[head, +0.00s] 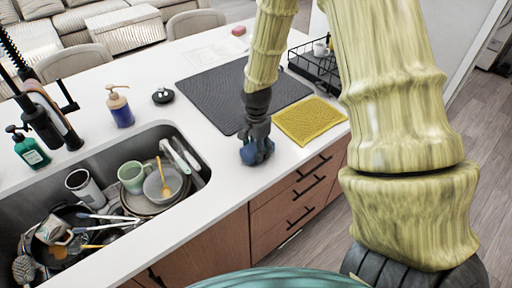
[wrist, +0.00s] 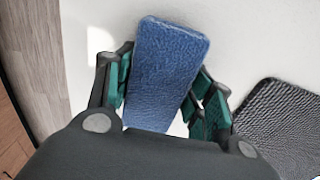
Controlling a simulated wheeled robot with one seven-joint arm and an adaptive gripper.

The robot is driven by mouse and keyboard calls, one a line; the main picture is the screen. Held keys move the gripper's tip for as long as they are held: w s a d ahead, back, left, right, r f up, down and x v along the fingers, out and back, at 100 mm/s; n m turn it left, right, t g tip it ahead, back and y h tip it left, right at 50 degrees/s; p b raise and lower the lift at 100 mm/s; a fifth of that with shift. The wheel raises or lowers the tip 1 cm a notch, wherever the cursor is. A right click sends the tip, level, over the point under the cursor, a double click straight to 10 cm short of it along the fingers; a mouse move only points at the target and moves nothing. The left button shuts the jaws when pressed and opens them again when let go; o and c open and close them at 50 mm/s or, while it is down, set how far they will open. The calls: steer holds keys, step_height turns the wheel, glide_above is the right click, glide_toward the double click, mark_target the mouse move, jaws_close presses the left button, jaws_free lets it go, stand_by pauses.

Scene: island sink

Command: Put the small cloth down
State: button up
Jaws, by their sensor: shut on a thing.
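The small cloth (wrist: 165,75) is blue and textured, a flat rectangular shape. In the wrist view it lies between the two green-padded fingers of my gripper (wrist: 163,100), which is shut on it. In the head view my gripper (head: 257,140) is low over the white counter (head: 215,165), right of the sink, with the blue cloth (head: 256,153) at its tip. I cannot tell whether the cloth touches the counter.
A dark drying mat (head: 208,92) and a yellow cloth (head: 308,120) lie beside my gripper. The sink (head: 205,200) holds several dirty dishes. A dish rack (head: 312,65) stands behind. The counter's front edge is close.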

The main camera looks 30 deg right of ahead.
steer(key=shift+f, duration=0.2)
steer(key=shift+f, duration=0.1)
steer(key=o, duration=1.1)
steer(key=shift+c, duration=0.2)
step_height(320, 180, up, 12)
steer(key=b, duration=0.3)
stand_by(0.4)
